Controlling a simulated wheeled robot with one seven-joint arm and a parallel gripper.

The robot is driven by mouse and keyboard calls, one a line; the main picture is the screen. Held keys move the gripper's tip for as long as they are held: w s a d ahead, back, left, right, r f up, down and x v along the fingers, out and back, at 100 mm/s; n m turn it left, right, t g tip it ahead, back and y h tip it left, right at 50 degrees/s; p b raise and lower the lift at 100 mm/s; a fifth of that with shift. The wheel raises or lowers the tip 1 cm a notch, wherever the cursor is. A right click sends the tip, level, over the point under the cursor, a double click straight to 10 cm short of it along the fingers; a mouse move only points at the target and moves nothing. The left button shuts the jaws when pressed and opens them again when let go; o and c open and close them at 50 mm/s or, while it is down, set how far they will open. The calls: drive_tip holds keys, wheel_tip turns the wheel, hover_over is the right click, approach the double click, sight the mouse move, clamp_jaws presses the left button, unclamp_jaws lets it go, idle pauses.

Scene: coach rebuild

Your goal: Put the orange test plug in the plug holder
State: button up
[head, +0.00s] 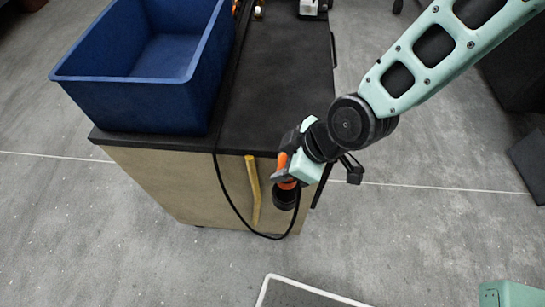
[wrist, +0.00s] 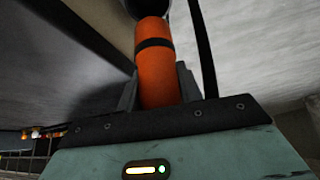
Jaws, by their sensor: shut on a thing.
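The orange test plug (head: 283,183) has an orange body and a dark round end that points down in the head view. My gripper (head: 287,174) is shut on its orange body, beside the near right corner of the cart and below its top. In the wrist view the plug (wrist: 157,62) stands between the grey fingers (wrist: 158,88), with a black band around it and its dark end at the top edge. A black cable (head: 233,207) loops from the cart top down towards the plug. I cannot make out the plug holder in either view.
The cart has a black top (head: 277,95), with a blue bin (head: 120,92) on its left side. A yellow bar (head: 253,190) is on the cart's front face. Small items, one white (head: 314,7), sit at the far end. Grey floor lies open around the cart.

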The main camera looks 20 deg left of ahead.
drive_tip(key=shift+f+b, duration=1.8)
drive_tip(key=shift+f, duration=0.75)
drive_tip(key=shift+d+f+b, duration=0.1)
drive_tip(key=shift+f+b, duration=0.85)
drive_tip(key=shift+f, duration=0.1)
idle(0.4)
drive_tip(key=shift+w+d+f+b, duration=0.1)
drive_tip(key=shift+w+f+b, duration=0.05)
drive_tip(key=shift+f+b, duration=0.3)
idle(0.5)
drive_tip(key=shift+r+p, duration=0.15)
drive_tip(key=shift+p, duration=0.15)
